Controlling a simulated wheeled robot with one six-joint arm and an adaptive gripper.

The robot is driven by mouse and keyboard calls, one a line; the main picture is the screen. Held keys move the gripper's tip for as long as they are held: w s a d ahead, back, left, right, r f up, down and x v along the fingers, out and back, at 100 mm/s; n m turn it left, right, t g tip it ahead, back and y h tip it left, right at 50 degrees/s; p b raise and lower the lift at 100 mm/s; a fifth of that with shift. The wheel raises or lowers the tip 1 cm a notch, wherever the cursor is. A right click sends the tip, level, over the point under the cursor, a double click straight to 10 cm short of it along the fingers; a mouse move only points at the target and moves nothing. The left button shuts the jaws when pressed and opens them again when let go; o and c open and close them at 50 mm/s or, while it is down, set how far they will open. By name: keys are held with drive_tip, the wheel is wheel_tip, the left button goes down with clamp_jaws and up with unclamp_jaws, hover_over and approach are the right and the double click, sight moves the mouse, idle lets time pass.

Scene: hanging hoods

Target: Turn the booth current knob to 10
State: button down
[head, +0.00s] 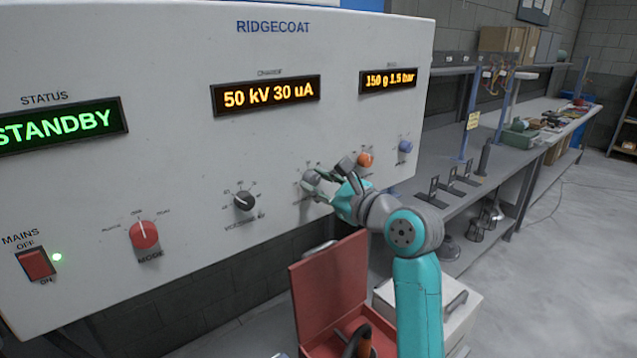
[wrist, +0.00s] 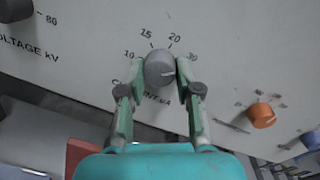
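The booth current knob is a grey round knob (wrist: 160,68) on the white panel, with scale marks 10, 15, 20 and 30 around it in the wrist view. It also shows in the head view (head: 312,180), partly hidden by my gripper. My gripper (wrist: 161,72) has one finger on each side of the knob, with the tips very close to its sides. I cannot tell whether both fingers touch it. The knob's pointer is not clear.
The dark voltage knob (head: 244,201) is left of the current knob, and an orange knob (head: 365,160) and a blue knob (head: 405,146) are to its right. The red mode knob (head: 144,235) is further left. An open red box (head: 325,285) stands below my gripper.

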drive_tip(key=shift+n, duration=0.4)
drive_tip(key=n, duration=0.7)
drive_tip(key=shift+r, duration=0.1)
drive_tip(key=n, duration=0.3)
drive_tip(key=shift+n+h, duration=0.3)
drive_tip(key=shift+n, duration=0.1)
drive_tip(key=n, duration=1)
drive_tip(key=shift+a+r+h, duration=0.1)
drive_tip(key=shift+h, duration=0.3)
drive_tip(key=n, duration=0.3)
drive_tip(key=shift+n, duration=0.3)
drive_tip(key=shift+n+t, duration=0.3)
drive_tip(key=shift+n, duration=1.4)
